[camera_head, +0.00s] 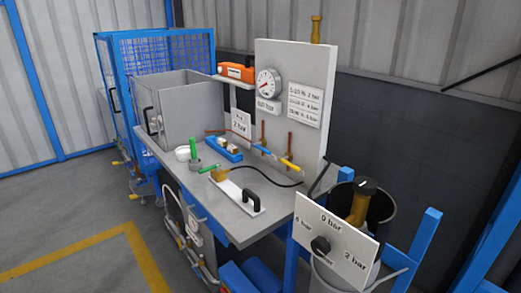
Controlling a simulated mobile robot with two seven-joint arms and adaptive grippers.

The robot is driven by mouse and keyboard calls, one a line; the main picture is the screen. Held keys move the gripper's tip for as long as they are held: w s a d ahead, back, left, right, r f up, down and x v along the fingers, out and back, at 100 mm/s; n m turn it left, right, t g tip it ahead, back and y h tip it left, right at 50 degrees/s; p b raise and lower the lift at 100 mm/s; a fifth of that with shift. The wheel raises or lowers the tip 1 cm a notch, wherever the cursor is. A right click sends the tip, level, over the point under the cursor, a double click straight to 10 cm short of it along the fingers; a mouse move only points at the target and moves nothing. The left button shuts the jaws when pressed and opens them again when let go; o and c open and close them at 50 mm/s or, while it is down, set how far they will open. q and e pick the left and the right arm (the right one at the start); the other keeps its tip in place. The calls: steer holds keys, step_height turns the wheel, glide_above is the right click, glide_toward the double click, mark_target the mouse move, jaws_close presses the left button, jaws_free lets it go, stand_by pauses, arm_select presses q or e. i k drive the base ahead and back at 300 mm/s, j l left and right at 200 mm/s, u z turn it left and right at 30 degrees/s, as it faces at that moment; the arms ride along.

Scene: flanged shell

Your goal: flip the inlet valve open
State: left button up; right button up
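On the upright grey panel (303,70) behind the bench, two small valve levers show: a blue lever (262,150) and a yellow lever (290,164). Each sits below a copper-coloured pipe, and both slant down to the right. I cannot tell from the picture which one is the inlet valve. A round pressure gauge (268,83) is on the panel above them. A black hose (262,179) runs along the bench below the levers. Neither of my grippers shows in the head view.
The grey bench (170,160) carries a flat plate with a black handle (251,199), green-handled parts (194,150), a blue tray (226,148) and a grey box (188,108). A dial board (336,222) with a black knob stands at front right. Open floor lies left.

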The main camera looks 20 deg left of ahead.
mark_target(258, 145)
steer(key=i+j+z, duration=0.2)
steer(key=j, duration=0.2)
steer(key=i+j+z, duration=0.15)
steer(key=j, duration=0.3)
steer(key=i+j+z, duration=0.2)
steer(key=j, duration=0.2)
steer(key=j+z, duration=0.2)
steer(key=j, duration=0.25)
steer(key=i+j+z, duration=0.2)
steer(key=j, duration=0.3)
steer(key=k, duration=0.1)
